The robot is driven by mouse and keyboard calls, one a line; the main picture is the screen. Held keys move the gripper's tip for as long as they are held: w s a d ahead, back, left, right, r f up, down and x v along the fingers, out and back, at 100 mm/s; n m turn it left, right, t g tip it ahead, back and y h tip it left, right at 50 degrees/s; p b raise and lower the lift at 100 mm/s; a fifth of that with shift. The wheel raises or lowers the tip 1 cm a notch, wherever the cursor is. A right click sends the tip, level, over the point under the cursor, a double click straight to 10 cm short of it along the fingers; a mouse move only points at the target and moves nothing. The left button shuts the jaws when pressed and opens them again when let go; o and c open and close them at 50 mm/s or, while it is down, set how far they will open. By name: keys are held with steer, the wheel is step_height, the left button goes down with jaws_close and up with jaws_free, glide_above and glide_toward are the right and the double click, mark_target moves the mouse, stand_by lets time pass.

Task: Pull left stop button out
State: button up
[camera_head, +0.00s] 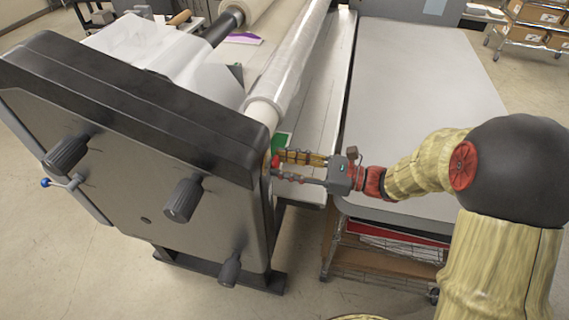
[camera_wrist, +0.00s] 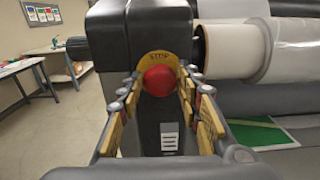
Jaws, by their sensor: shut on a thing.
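The red stop button (camera_wrist: 160,79) sits on the dark end post of the laminator, in front of a yellow "STOP" plate (camera_wrist: 158,60). In the wrist view the fingers of my gripper (camera_wrist: 160,88) reach forward on both sides of the button and close on it. In the head view my gripper (camera_head: 276,168) reaches left to the laminator's side, and the red of the button (camera_head: 275,162) shows between the fingertips. The exact contact points are partly hidden by the fingers.
The laminator's side housing (camera_head: 130,150) with several black knobs stands at left. A clear film roll (camera_head: 285,75) runs beside the button. A grey-topped table (camera_head: 420,110) stands at right, under my arm. A green-and-white sheet (camera_wrist: 250,132) lies right of the fingers.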

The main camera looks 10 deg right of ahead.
jaws_close()
stand_by(0.4)
steer(key=shift+s+d+p, duration=0.2)
steer(key=shift+d+p, duration=0.35)
steer(key=shift+p, duration=0.25)
steer(key=o, duration=0.6)
jaws_free()
steer(key=shift+d, duration=0.15)
steer(key=shift+d, duration=0.1)
